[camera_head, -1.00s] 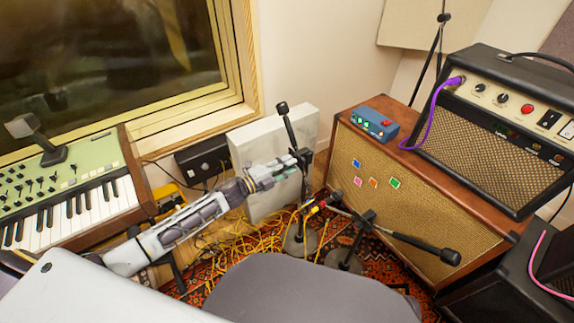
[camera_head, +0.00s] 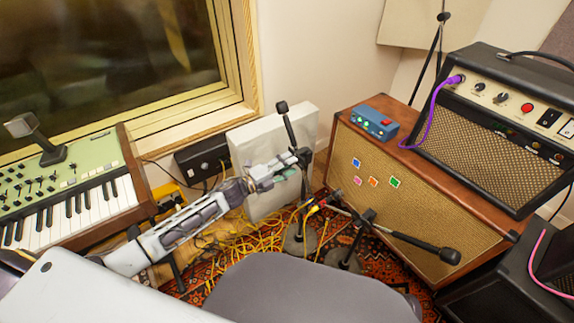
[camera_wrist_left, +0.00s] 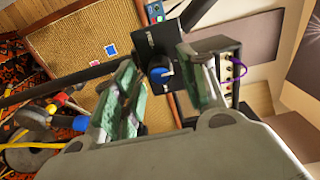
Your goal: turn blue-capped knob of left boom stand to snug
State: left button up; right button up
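The left boom stand (camera_head: 290,128) stands in front of the pale panel, its boom steeply tilted. Its blue-capped knob (camera_wrist_left: 160,74) shows in the left wrist view on a black clutch block (camera_wrist_left: 158,44). My left gripper (camera_head: 291,164) reaches the stand's clutch from the left in the head view. In the left wrist view its two green-padded fingers (camera_wrist_left: 165,78) are apart, with the knob between them and visible gaps on both sides. I cannot tell how deep the knob sits between the pads. My right gripper is in neither view.
A second boom stand (camera_head: 420,247) stands close on the right, its boom crossing the wooden speaker cabinet (camera_head: 350,200). Yellow cables (camera_head: 240,240) lie tangled on the rug. A grey seat (camera_head: 300,290) fills the foreground. A keyboard (camera_head: 80,207) stands at left.

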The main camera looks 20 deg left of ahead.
pick_arm(q)
jog(key=shift+a, duration=0.1)
dwell(0.3)
jog(key=v, duration=1.1)
jog(key=shift+s+a, duration=0.25)
jog(key=shift+s, duration=0.1)
dwell(0.4)
dwell(0.7)
